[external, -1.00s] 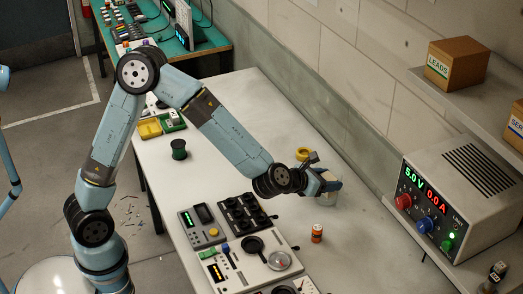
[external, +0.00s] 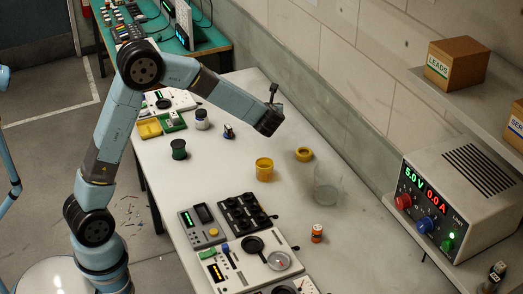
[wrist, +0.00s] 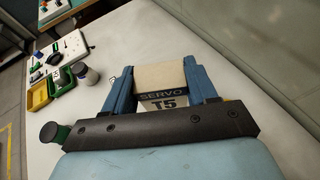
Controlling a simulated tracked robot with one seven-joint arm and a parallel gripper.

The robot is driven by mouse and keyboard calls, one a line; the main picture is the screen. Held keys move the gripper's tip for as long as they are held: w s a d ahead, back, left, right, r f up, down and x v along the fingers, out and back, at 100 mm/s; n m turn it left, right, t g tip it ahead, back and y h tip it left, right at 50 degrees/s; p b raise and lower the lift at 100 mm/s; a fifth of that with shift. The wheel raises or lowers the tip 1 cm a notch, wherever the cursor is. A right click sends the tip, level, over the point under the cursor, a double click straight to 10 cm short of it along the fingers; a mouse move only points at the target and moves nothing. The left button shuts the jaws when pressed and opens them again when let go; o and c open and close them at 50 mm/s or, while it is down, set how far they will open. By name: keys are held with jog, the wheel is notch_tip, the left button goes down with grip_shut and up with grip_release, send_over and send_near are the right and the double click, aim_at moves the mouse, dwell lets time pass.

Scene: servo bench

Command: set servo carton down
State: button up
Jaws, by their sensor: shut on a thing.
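The servo carton (wrist: 160,80) is a pale box with a dark band reading SERVO and the marking T5. In the wrist view it sits between the two blue fingers of my gripper (wrist: 158,70), which is shut on it. In the external view my wrist is over the far part of the white bench (external: 232,92), towards the wall. There the fingers and the carton are hidden behind my wrist. I cannot tell the carton's height above the bench.
A yellow jar (external: 264,170), a yellow tape roll (external: 304,154) and a clear beaker (external: 328,187) stand nearer on the bench. The wall runs along the right.

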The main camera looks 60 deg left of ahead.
notch_tip(320, 180, down, 4)
jog(key=s+a+f+g, duration=0.1)
jog(key=a, duration=0.2)
jog(key=shift+n, duration=0.5)
jog(key=w+a+f, duration=0.1)
jog(key=w+f, duration=0.2)
jog(key=w, duration=0.1)
jog(key=w+a+f, duration=0.1)
jog(key=w+f, duration=0.2)
jog(key=w, duration=0.1)
jog(key=w+a+f, duration=0.1)
jog(key=w+f, duration=0.2)
jog(key=w, duration=0.2)
jog(key=shift+a, duration=0.1)
jog(key=shift+w+a+f, duration=0.1)
jog(key=shift+w+f, duration=0.1)
jog(key=shift+f, duration=1.65)
jog(key=shift+f, duration=0.1)
jog(key=o, duration=1.1)
jog(key=shift+c, duration=0.2)
